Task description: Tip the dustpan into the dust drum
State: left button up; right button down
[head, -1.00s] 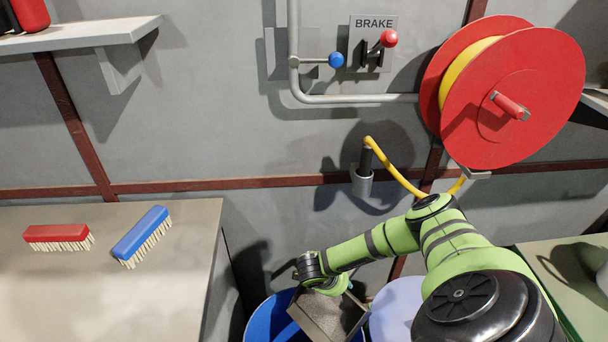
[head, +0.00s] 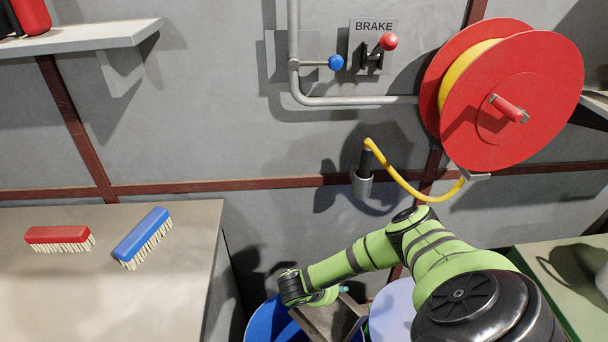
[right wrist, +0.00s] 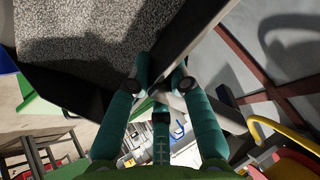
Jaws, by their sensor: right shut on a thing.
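My right gripper (head: 338,291) is low in the middle of the head view. It is shut on the dustpan (head: 320,320), a dark grey pan held tilted over the blue drum (head: 262,322). In the right wrist view, my teal fingers (right wrist: 160,92) clasp the dustpan's handle. Speckled grey dust (right wrist: 85,38) covers the pan's surface there. The drum's inside is mostly hidden by the pan and the lower picture edge. My left gripper is not in view.
A pale round drum or lid (head: 392,308) stands right of the blue drum. A table (head: 110,290) at left holds a red brush (head: 60,234) and a blue brush (head: 140,232). A red cable reel (head: 515,95) and brake lever (head: 388,42) are on the wall.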

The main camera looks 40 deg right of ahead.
dwell(0.5)
jog(key=shift+w+a+r+h, duration=0.1)
jog(key=shift+a+r+h, duration=0.05)
jog(key=shift+a+h, duration=0.55)
jog(key=shift+a+r+h, duration=0.15)
jog(key=shift+a+h, duration=0.15)
jog(key=shift+a, duration=0.15)
jog(key=shift+w+a+r+h+b, duration=0.1)
jog(key=shift+a+r+h+b, duration=0.05)
jog(key=shift+a+h+b, duration=0.35)
jog(key=shift+a+r+h+b, duration=0.15)
jog(key=shift+a+h+b, duration=0.15)
jog(key=shift+a+h, duration=0.3)
jog(key=shift+a, duration=0.1)
